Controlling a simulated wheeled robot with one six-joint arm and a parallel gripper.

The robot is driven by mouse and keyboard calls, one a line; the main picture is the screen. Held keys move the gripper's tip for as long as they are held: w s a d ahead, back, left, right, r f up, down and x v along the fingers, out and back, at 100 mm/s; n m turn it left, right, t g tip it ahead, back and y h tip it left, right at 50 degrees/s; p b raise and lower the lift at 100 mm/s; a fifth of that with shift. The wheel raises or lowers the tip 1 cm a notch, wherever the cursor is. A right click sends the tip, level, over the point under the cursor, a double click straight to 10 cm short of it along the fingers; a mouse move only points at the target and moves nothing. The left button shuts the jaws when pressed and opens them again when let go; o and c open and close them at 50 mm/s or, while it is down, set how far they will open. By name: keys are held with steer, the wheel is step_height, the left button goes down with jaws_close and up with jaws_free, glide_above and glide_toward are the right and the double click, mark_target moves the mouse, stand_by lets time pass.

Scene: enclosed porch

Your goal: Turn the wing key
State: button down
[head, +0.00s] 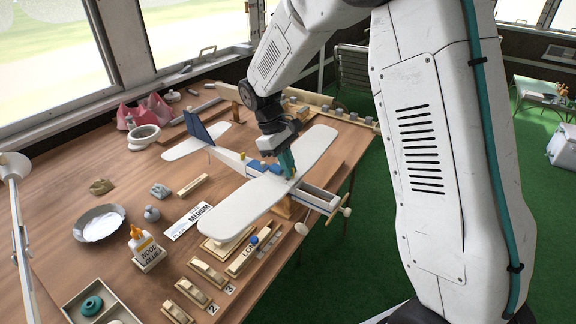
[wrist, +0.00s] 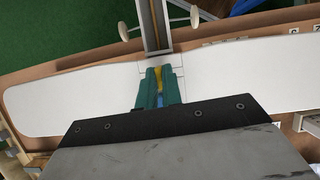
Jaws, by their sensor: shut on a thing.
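A white model aeroplane with a blue tail stands on the workbench, its pale wing (head: 236,208) spread across the fuselage (head: 226,155). The wing also fills much of the wrist view (wrist: 75,95). My gripper (head: 287,168) points down at the middle of the wing, its teal fingers closed together there. In the wrist view the gripper (wrist: 160,84) has a narrow yellow piece (wrist: 158,74) between its fingers, seemingly the wing key. Its shape and turn angle are mostly hidden by the fingers. A blue part (head: 262,166) lies on the fuselage beside the fingers.
A glue bottle (head: 144,248), a metal dish (head: 99,223) and numbered wooden blocks (head: 208,273) are on the bench left of and in front of the plane. A propeller (head: 346,204) sticks out at the nose, near the bench's right edge. A lamp (head: 14,170) stands far left.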

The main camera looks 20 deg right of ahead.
stand_by(0.3)
steer(key=c, duration=1.8)
jaws_free()
steer(key=shift+c, duration=0.2)
steer(key=v, duration=0.8)
steer(key=shift+f, duration=0.1)
steer(key=s+d+r+m+t+y, duration=0.1)
steer(key=s+r+m, duration=0.1)
steer(key=s, duration=0.9)
steer(key=s+d+r+m+t+y, duration=0.1)
steer(key=s+d+r+m+t, duration=0.1)
steer(key=s, duration=0.9)
steer(key=s+d+r+m+t, duration=0.2)
steer(key=s+r+m, duration=0.1)
steer(key=s, duration=0.7)
steer(key=shift+s+r+y, duration=0.4)
steer(key=shift+r, duration=0.5)
